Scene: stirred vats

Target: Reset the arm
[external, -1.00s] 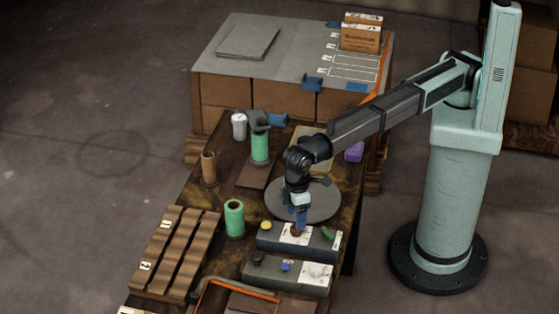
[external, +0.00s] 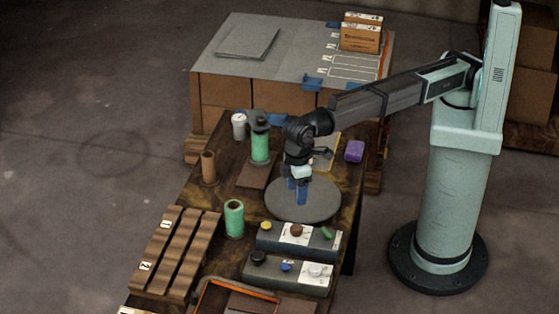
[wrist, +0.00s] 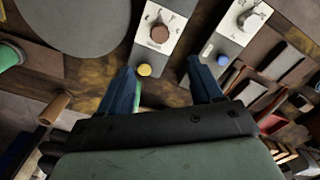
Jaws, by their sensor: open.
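My gripper (external: 297,192) is open and empty, with its blue fingers pointing down above the round grey disc (external: 312,210). In the wrist view, the two blue fingers of my gripper (wrist: 165,85) are spread apart with nothing between them. A control box (external: 298,240) with a brown knob, a yellow button and a green switch lies just in front of the disc. It also shows in the wrist view, with its brown knob (wrist: 159,33) and yellow button (wrist: 144,70) beyond the fingertips. My gripper is apart from the knob.
A second control box (external: 288,272) stands in front of the first. Green cylinders (external: 234,218) and a brown cup (external: 208,167) stand to the left. A wooden rack (external: 172,252) is at front left. A purple block (external: 355,151) is at right. Behind is a crate-like table (external: 290,60).

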